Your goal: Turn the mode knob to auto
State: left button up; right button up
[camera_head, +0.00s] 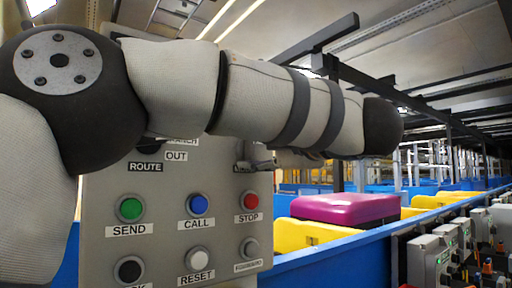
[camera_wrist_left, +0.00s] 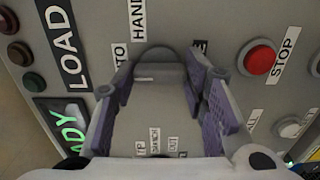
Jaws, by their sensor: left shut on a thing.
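The mode knob (camera_wrist_left: 155,62) is a dark grey round knob on the grey control panel (camera_wrist_left: 215,25), in the left wrist view. A HAND label stands above it, and a partly covered label ending in TO is at its left. My left gripper (camera_wrist_left: 162,82) has its two purple-grey padded fingers on either side of the knob and is shut on it. Which label the knob points to I cannot tell. In the head view my left arm crosses in front of the panel (camera_head: 100,215) and hides the knob; part of the left gripper (camera_head: 258,164) shows below the arm. My right gripper is not in view.
Below my arm the panel has a green SEND button (camera_head: 130,208), a blue CALL button (camera_head: 197,205), a red STOP button (camera_head: 250,201) and a white RESET button (camera_head: 197,259). At right, a magenta box (camera_head: 345,208) is on the blue-sided conveyor (camera_head: 345,260).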

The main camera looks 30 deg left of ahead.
pick_arm(q)
jog(key=shift+r, duration=0.1)
dwell(0.3)
jog(key=o, duration=1.2)
jog(key=shift+a, duration=0.1)
jog(key=shift+c, duration=0.2)
jog(key=v, duration=1.2)
